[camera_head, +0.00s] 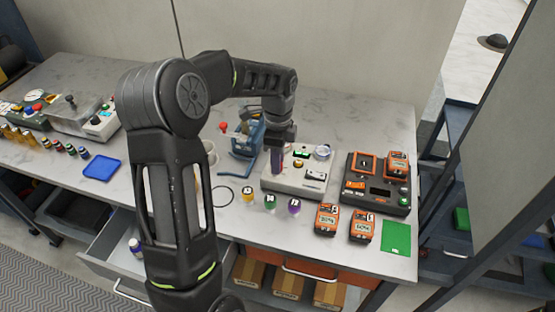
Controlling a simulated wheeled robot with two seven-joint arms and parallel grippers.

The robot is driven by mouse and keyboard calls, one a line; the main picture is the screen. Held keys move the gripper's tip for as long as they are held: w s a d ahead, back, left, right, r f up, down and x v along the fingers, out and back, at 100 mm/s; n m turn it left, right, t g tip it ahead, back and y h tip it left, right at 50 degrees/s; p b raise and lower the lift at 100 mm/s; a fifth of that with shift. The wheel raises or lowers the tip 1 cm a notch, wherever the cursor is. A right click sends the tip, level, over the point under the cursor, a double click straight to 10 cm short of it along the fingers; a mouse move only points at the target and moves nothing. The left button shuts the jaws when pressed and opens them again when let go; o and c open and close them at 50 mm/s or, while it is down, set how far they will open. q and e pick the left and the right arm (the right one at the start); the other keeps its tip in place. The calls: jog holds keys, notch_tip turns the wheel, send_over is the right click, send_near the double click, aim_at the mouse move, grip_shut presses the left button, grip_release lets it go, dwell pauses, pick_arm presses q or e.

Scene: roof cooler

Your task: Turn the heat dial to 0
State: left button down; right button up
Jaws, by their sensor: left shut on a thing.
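My left gripper (277,160) points down over the left end of a white device (290,187) on the table. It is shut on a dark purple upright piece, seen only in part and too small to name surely. The device has a black display with green (302,153), a round silver part (322,152) and a small black-and-white panel (316,176) on top. I cannot tell which part is the heat dial, and my gripper hides some of the device. My right gripper is not in view.
An orange-and-black charger (377,190) stands right of the device, with orange packs (327,218) in front. Several small coloured jars (270,203) stand before the device. A blue holder (244,150) is behind left, and a blue tray (102,168) lies far left. A drawer (118,253) is open.

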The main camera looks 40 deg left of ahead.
pick_arm(q)
jog(key=shift+n, duration=0.5)
jog(key=n+b, duration=0.1)
jog(key=n, duration=0.3)
jog(key=shift+n+b, duration=0.3)
jog(key=n+b, duration=0.1)
jog(key=n, duration=1)
jog(key=shift+n+t+b, duration=0.3)
jog(key=shift+n, duration=0.1)
jog(key=n, duration=0.5)
jog(key=shift+s+a+n, duration=0.1)
jog(key=shift+n, duration=0.3)
jog(key=c, duration=1.1)
grip_release()
